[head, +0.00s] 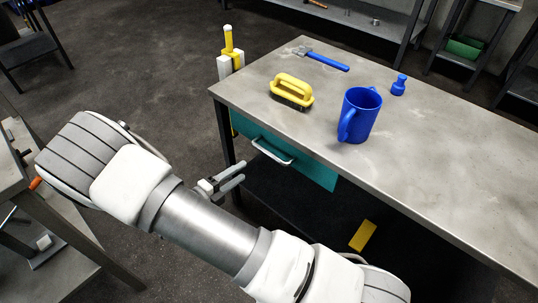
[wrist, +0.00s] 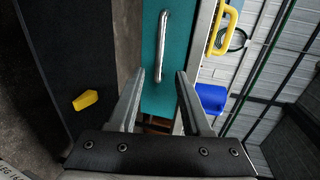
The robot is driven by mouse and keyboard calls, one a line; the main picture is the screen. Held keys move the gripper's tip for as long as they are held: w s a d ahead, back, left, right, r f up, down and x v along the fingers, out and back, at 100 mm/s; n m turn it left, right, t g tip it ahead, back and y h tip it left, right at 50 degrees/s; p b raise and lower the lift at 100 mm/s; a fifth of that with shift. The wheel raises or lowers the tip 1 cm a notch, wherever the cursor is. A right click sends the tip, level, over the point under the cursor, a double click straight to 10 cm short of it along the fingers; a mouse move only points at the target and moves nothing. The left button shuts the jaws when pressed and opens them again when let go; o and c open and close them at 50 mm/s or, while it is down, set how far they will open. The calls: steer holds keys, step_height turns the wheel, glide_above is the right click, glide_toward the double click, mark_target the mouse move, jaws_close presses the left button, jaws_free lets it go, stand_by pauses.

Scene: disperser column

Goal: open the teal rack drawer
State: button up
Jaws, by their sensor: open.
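The teal drawer (head: 318,172) sits under the grey workbench top at its left end and looks shut. Its silver bar handle (head: 272,152) is on the front face. In the wrist view the teal front (wrist: 178,60) fills the middle, with the handle (wrist: 161,48) running lengthwise ahead of the fingers. My gripper (head: 233,178) is open and empty, in front of the drawer and apart from the handle, to its lower left in the head view. In the wrist view the two fingers (wrist: 160,85) stand apart, with the handle's near end close to the gap between their tips.
On the workbench (head: 440,160) are a blue mug (head: 360,116), a yellow brush (head: 291,90), a blue-handled hammer (head: 325,59) and a small blue object (head: 398,85). A yellow block (head: 363,235) lies beneath the bench. Another bench stands at left, near my arm.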

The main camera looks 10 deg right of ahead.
mark_target(267, 154)
steer(key=b+x, duration=0.3)
steer(key=x, duration=1)
steer(key=shift+w+d, duration=0.2)
steer(key=shift+d, duration=0.1)
jaws_close()
stand_by(0.8)
